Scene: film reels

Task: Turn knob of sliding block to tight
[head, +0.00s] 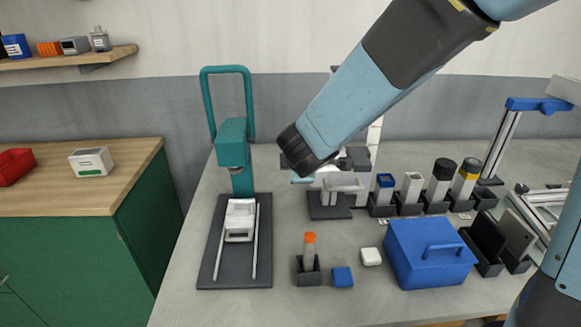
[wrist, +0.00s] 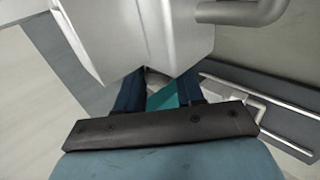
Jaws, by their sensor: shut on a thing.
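A white-grey block, which I take for the sliding block, fills the top of the wrist view (wrist: 135,35). In the head view a pale machine with a column (head: 374,140) and dark base (head: 328,207) stands behind my arm. My gripper, at this machine, is mostly hidden there. In the wrist view my gripper (wrist: 158,82) has its two dark blue fingers close together under the block. They are shut on a small grey part, apparently the knob (wrist: 156,77), mostly hidden between them. Its tightness cannot be seen.
A teal press (head: 232,145) with a white carriage on rails stands left. In front are an orange-capped tube (head: 309,250), a small blue block (head: 342,277), a white block (head: 371,256) and a blue box (head: 428,255). Holders with several bottles (head: 412,190) stand right.

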